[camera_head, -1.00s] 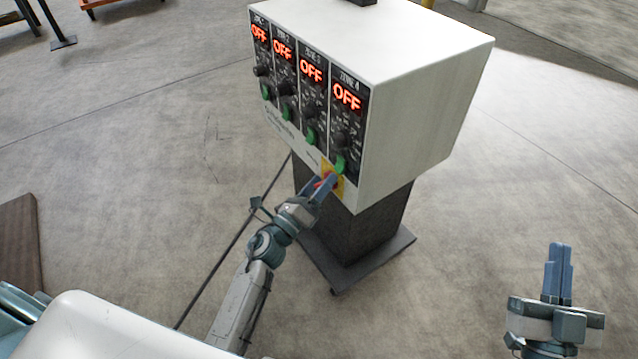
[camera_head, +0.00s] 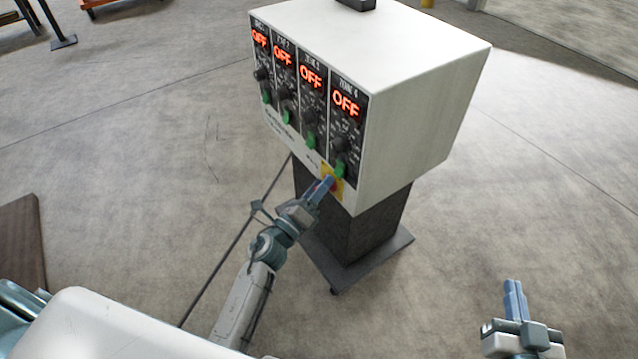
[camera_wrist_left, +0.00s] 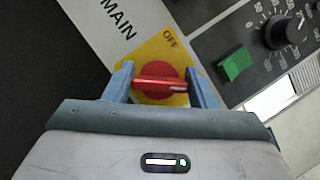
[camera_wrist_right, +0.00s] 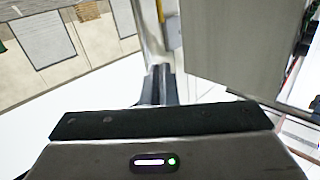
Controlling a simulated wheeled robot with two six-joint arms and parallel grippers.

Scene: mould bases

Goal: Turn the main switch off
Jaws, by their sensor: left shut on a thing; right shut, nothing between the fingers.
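The main switch is a red rotary knob (camera_wrist_left: 158,78) with a bar handle and a white mark at its right end. It sits on a yellow plate (camera_wrist_left: 172,48) with "OFF" printed at the upper right, beside the word "MAIN". In the left wrist view the bar lies nearly level across the picture. My left gripper (camera_wrist_left: 160,86) has a finger at each end of the bar and is shut on it. In the head view the left gripper (camera_head: 327,183) partly hides the knob. My right gripper (camera_head: 514,284) is shut and empty, away from the cabinet.
The white control cabinet (camera_head: 425,90) stands on a dark pedestal with a flat base (camera_head: 385,250). Its four zone displays read OFF, above dark knobs and green switches (camera_wrist_left: 236,65). Open concrete floor surrounds it. A brown board (camera_head: 20,245) lies at the left.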

